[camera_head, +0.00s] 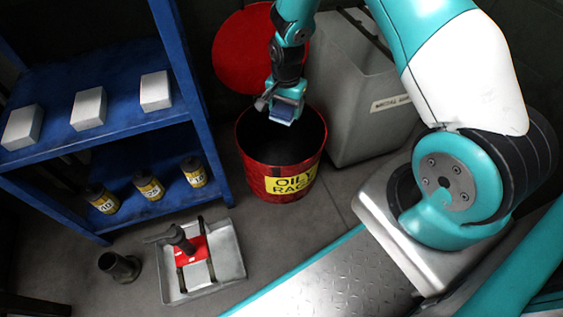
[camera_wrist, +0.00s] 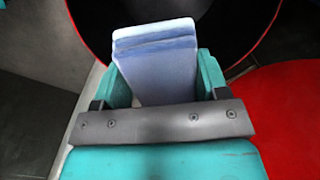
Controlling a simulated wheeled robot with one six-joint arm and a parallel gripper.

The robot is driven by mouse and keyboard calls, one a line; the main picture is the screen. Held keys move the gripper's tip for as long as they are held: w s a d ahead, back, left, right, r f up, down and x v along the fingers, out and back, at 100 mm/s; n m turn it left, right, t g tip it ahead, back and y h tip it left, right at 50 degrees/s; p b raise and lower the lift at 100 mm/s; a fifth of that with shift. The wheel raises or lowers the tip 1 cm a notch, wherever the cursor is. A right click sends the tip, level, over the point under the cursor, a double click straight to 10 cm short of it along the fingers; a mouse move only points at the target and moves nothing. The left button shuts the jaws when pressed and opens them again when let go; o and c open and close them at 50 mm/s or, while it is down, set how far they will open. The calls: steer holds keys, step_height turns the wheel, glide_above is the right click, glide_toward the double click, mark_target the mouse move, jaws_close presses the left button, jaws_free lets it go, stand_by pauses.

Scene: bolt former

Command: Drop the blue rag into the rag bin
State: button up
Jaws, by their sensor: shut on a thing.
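The blue rag (camera_head: 283,112) is a folded pale-blue block between the fingers of my gripper (camera_head: 287,100). In the wrist view the rag (camera_wrist: 157,60) stands out beyond the two teal fingers of my gripper (camera_wrist: 165,82), which press on its sides. The rag bin (camera_head: 258,183) is a red round bin with a yellow label reading "OILY RAGS". Its top is open and its inside is dark. My gripper and the rag are over the bin's mouth, toward its far side. The wrist view shows the bin's red rim (camera_wrist: 272,25) around the dark opening beyond the rag.
A red round lid (camera_head: 240,55) stands behind the bin. A grey box-shaped container (camera_head: 365,110) is close on its right. A blue shelf (camera_head: 120,130) with white boxes and yellow-labelled cans is on the left. A metal tray (camera_head: 228,262) and a dark cylinder (camera_head: 120,267) are on the floor.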

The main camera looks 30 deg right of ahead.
step_height(320, 180, down, 6)
steer(key=b, duration=0.6)
steer(key=o, duration=1)
steer(key=shift+o, duration=0.2)
step_height(320, 180, up, 17)
steer(key=p, duration=0.8)
steer(key=shift+r+p, duration=0.2)
steer(key=shift+p, duration=0.15)
